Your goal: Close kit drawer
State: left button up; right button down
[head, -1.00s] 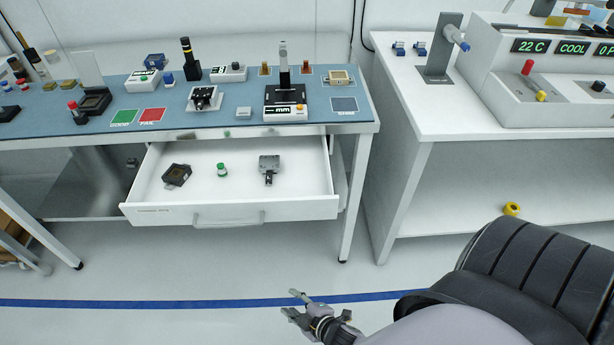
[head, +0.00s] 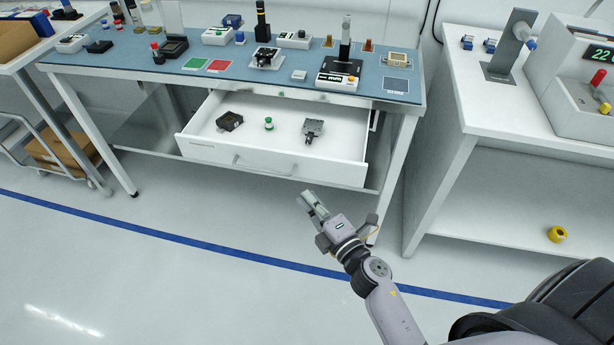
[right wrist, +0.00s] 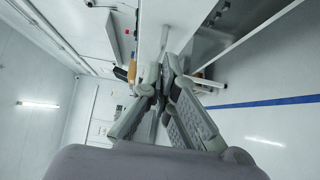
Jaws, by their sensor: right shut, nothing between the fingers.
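The white kit drawer (head: 215,149) stands pulled out under the blue-topped bench (head: 150,71). Its bar handle (head: 265,168) is on the front panel. Inside lie a dark square socket (head: 229,121), a small green-capped vial (head: 269,123) and a grey metal block (head: 313,129). My right gripper (head: 307,196) is in front of the drawer's right end and below its front in the head view, apart from the handle. It is shut and empty. In the right wrist view its fingers (right wrist: 168,62) come together. Their exact distance to the drawer is unclear. My left gripper is not seen.
The bench's right front leg (head: 393,180) stands close behind my right gripper. A white table (head: 470,110) with a machine is at right, with a yellow roll (head: 557,234) on its lower shelf. A trolley (head: 60,150) stands at left. The floor in front is clear.

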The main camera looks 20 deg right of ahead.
aim_at(297, 167)
jog(key=w, duration=0.3)
jog(key=shift+w+a, duration=0.3)
jog(key=shift+a, duration=0.05)
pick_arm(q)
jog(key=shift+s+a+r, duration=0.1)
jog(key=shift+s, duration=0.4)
pick_arm(e)
jog(key=shift+w+d, duration=0.6)
jog(key=shift+w, duration=0.15)
jog(key=shift+w+d, duration=0.55)
jog(key=shift+w, duration=0.2)
